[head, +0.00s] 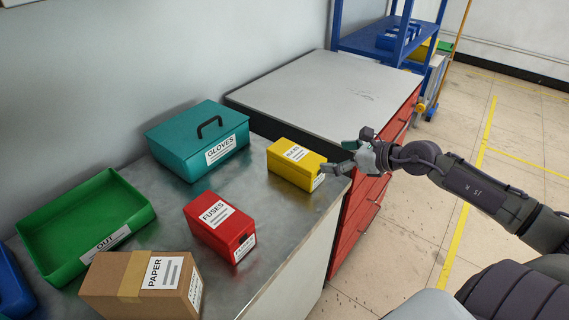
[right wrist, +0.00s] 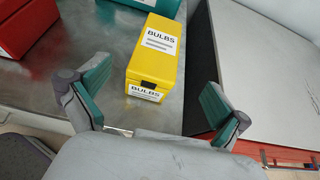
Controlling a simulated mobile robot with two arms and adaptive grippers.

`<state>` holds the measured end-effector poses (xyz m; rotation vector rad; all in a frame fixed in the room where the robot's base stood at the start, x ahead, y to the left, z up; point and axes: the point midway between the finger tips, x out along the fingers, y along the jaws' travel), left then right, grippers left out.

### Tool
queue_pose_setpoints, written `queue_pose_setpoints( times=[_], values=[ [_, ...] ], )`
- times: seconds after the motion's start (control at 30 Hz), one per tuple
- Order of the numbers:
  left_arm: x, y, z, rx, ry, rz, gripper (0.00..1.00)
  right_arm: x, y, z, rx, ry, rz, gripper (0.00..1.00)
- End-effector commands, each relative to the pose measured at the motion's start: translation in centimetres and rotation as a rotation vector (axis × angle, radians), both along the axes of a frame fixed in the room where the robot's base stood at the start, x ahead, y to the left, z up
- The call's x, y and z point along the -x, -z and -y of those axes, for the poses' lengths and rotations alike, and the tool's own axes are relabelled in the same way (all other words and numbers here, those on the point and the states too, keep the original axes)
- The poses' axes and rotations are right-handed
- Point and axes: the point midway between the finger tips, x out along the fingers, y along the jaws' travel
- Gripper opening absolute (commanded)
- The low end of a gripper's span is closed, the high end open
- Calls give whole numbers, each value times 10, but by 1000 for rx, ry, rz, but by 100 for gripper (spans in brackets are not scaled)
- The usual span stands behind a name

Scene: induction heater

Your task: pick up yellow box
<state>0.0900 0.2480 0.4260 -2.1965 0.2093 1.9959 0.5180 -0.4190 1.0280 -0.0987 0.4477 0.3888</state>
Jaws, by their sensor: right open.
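The yellow box (head: 296,163) labelled BULBS sits upright on the metal bench, near its right edge. It also shows in the right wrist view (right wrist: 156,62), with its front end facing my gripper. My right gripper (head: 352,152) is just to the right of the yellow box in the head view. In the right wrist view its two fingers (right wrist: 152,98) are spread wide and empty, with the box's near end ahead and between their directions. My left gripper is not in view.
A teal GLOVES box (head: 180,150) stands left of the yellow box, and a red FUSES box (head: 215,228) stands in front. A green OUT tray (head: 50,225) and a cardboard PAPER box (head: 120,285) lie further left. A red drawer cabinet (head: 300,85) adjoins the bench behind.

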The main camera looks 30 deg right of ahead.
Motion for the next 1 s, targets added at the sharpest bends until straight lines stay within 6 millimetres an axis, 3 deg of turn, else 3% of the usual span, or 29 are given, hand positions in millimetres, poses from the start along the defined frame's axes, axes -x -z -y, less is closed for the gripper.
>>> queue_pose_setpoints(
  times=[0.27, 0.53, 0.77, 1.0],
  values=[
    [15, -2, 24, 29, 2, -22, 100, -29, 11, -10, -8, 8, 6, 100],
    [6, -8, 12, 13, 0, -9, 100, -58, 26, -22, -11, 8, 5, 100],
    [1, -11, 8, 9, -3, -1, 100, -69, 33, -29, -9, 5, 1, 100],
    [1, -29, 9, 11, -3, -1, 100, -97, 38, -46, -13, 6, 3, 100]
  ],
)
